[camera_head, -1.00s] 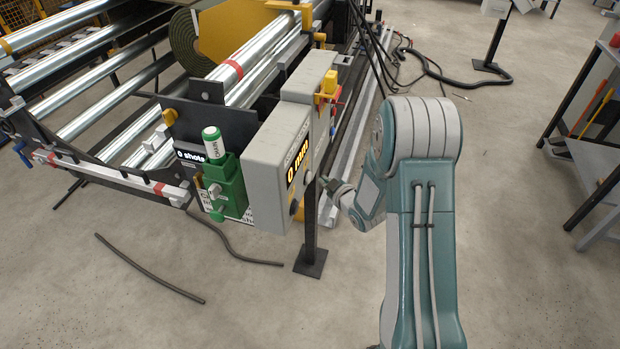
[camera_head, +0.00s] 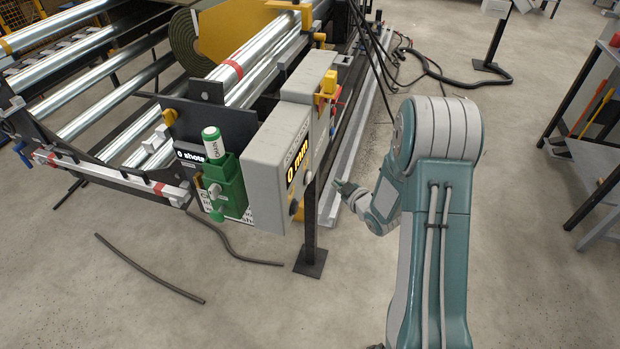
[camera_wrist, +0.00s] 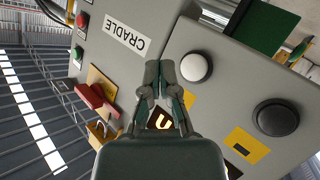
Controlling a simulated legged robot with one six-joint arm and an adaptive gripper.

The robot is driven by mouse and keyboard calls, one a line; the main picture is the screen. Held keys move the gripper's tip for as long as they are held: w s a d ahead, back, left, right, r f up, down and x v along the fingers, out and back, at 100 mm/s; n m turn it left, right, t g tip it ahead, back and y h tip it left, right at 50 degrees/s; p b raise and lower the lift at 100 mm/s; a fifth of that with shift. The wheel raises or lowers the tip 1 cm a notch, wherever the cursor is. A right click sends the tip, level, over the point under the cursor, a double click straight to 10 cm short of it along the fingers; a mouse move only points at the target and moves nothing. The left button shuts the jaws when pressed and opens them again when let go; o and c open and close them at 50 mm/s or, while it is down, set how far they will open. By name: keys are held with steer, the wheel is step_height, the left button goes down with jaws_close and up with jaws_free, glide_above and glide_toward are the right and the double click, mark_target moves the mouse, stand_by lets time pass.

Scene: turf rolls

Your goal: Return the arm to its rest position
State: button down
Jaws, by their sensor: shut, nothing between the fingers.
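My arm (camera_head: 437,220) rises from the bottom right of the head view and bends over at its top joint. My gripper (camera_head: 342,185) points left toward the grey control box (camera_head: 281,165), with a visible gap between them. In the wrist view my gripper (camera_wrist: 164,74) has its fingertips together and holds nothing. Beyond it the wrist view shows the grey box faces with a CRADLE label (camera_wrist: 127,33), a white button (camera_wrist: 196,67) and a black knob (camera_wrist: 276,117).
The roller machine (camera_head: 100,90) fills the upper left, with a turf roll (camera_head: 186,40) on it. A black post (camera_head: 310,225) stands below the control box. A tool rack (camera_head: 590,150) stands at the right edge. Bare floor lies between my arm and the rack.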

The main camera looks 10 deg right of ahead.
steer(key=s+r+m+g+h, duration=0.25)
steer(key=s+r, duration=0.25)
steer(key=r, duration=0.5)
steer(key=s+r+m+g+h, duration=0.1)
steer(key=s+r+m+h, duration=0.3)
steer(key=r, duration=0.5)
steer(key=s+a+r+m+g+y, duration=0.1)
steer(key=s+a+r+g, duration=0.1)
steer(key=s, duration=1)
steer(key=s+a+r+m+g+y, duration=0.1)
steer(key=s+a+r+g, duration=0.2)
steer(key=s, duration=0.8)
steer(key=shift+s+a+r, duration=0.3)
steer(key=shift+s+a, duration=0.05)
steer(key=shift+a, duration=0.7)
steer(key=shift+w, duration=0.1)
